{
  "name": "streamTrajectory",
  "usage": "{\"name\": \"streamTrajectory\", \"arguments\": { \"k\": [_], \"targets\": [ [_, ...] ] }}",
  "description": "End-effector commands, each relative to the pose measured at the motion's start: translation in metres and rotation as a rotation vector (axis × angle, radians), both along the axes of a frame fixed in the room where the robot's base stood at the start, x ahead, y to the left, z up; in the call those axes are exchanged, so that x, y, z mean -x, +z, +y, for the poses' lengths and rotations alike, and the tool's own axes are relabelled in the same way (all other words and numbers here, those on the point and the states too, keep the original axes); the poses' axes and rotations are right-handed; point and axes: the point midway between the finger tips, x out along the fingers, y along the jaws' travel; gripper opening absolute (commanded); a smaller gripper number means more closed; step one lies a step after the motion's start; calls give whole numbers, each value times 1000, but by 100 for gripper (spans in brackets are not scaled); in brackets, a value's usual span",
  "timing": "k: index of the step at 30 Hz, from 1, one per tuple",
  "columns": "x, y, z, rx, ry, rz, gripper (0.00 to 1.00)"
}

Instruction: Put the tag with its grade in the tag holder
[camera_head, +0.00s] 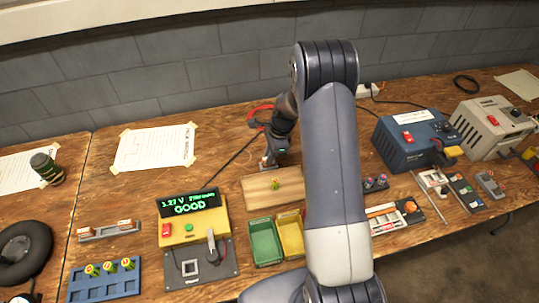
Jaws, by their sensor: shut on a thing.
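My gripper (268,164) points down just behind a pale wooden block (258,192), near the middle of the table. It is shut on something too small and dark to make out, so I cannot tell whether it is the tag. A small yellow-green piece (275,184) stands on the block, in front of the gripper. I cannot tell for sure which thing is the tag holder.
Green (265,242) and yellow (290,236) bins stand in front of the block. A blue rack (105,284) with several cells and a grey rail (108,232) are at left. A blue power unit (412,140) and small trays are at right, beyond my arm.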

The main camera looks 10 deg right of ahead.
Motion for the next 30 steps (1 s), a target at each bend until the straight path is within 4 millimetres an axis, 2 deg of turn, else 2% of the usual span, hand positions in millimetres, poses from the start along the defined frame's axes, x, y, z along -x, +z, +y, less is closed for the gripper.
{"name": "streamTrajectory", "arguments": {
  "k": [13,14,22,30],
  "targets": [
    [0,-4,0,0,0,0,0],
    [0,-4,0,0,0,0,16],
    [0,-4,0,0,0,0,38],
    [0,-4,0,0,0,0,40]
  ]
}}
